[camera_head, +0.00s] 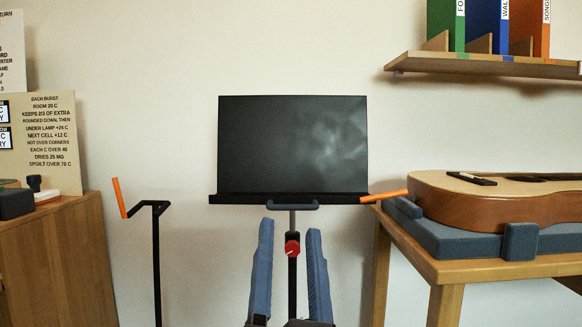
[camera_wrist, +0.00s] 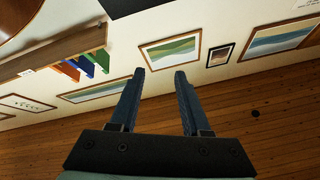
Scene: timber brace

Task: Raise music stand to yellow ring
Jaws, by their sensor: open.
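The music stand has a wide black desk (camera_head: 293,145) with a ledge along its bottom and a dark grey handle bar (camera_head: 293,205) below it. I see no yellow ring.
A guitar (camera_head: 500,203) lies on a grey cradle on a wooden table (camera_head: 490,268) at the right. A black post (camera_head: 156,260) with an orange piece stands at the left, beside a wooden cabinet (camera_head: 60,265). A shelf (camera_head: 480,65) holds binders.

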